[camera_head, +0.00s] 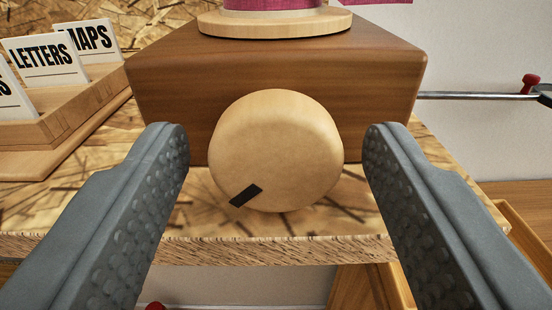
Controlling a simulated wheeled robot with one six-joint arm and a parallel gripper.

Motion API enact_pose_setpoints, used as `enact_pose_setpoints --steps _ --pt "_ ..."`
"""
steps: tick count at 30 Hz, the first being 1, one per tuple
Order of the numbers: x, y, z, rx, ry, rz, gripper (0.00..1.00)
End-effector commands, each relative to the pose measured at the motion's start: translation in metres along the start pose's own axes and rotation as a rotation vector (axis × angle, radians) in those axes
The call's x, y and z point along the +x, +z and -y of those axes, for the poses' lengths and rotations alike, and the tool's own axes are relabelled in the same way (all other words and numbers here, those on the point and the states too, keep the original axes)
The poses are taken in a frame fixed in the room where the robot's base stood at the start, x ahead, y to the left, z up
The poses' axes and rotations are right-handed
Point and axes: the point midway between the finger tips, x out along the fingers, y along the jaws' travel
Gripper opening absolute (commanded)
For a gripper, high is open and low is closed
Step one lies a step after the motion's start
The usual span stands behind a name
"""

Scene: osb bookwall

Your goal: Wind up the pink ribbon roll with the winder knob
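The winder knob (280,145) is a round, pale wooden knob on the front of a dark brown wooden box (380,85). A black mark on its face points to the lower left. Above the box, a pale wooden disc (275,24) carries the pink ribbon roll (270,4), cut off by the top edge. My gripper (277,150) is open, with one grey studded finger on each side of the knob. Gaps show between both fingers and the knob, so neither appears to touch it.
The box stands on an OSB shelf (220,225) whose front edge runs below the knob. At left is a wooden card holder (70,125) with labelled cards, including LETTERS (45,58) and MAPS (92,40). At right, a metal rod (475,95) has a red knob (530,82).

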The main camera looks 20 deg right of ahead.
Motion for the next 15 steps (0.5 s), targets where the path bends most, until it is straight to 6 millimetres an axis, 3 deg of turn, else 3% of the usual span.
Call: enact_pose_setpoints --steps 1,6,15 --pt "-0.0001 0.0000 0.0000 0.000 0.000 0.000 0.47" --pt "-0.0002 0.0001 0.0001 0.000 0.000 0.000 0.14" --pt "-0.0003 0.0001 0.0001 0.037 0.000 0.000 0.14"
